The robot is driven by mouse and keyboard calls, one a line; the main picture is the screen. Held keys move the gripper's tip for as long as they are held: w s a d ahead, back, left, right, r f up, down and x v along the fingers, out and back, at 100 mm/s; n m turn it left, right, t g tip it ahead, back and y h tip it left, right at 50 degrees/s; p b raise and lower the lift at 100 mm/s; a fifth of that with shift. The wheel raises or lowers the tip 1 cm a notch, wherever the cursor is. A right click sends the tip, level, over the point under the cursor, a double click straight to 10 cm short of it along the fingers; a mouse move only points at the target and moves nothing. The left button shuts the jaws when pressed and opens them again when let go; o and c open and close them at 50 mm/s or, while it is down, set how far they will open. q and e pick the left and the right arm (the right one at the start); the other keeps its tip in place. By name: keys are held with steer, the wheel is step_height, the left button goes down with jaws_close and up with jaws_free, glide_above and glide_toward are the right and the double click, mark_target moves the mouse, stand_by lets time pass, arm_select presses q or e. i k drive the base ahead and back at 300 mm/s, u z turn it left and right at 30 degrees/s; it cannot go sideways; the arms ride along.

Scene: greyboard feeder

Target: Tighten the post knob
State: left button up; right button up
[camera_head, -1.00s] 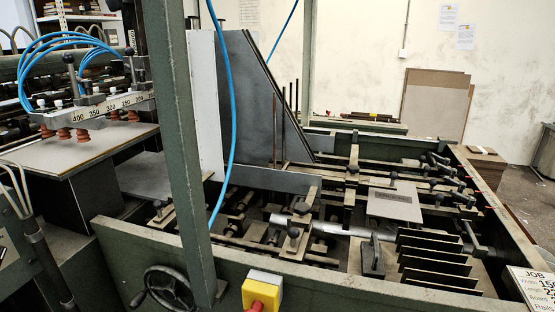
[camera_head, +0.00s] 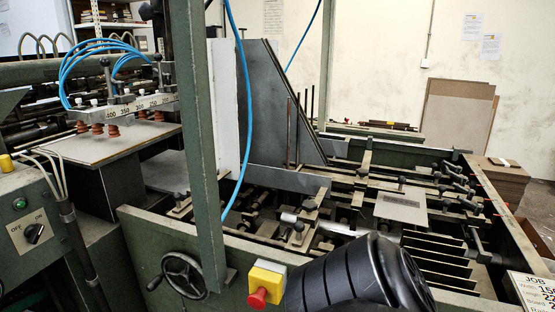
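Several black ball knobs stand on clamps and posts inside the green machine bed, and I cannot tell which one is the post knob. One black knob (camera_head: 309,205) sits by the bright round bar, another (camera_head: 362,172) is farther back by a rail, and a small one (camera_head: 401,181) stands behind the grey plate (camera_head: 400,207). A thick black ribbed arm part (camera_head: 360,280), apparently mine, rises from the bottom edge right of centre and covers part of the bed. No gripper fingers show.
A green upright (camera_head: 203,150) and blue hose stand in front of the bed. A handwheel (camera_head: 183,276) and a yellow box with a red button (camera_head: 266,283) are on the front wall. Suction cups (camera_head: 112,130) hang over a board at left. A job sign (camera_head: 530,290) is at lower right.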

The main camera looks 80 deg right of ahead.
mark_target(362, 172)
steer(key=k, duration=0.45)
steer(key=z, duration=0.9)
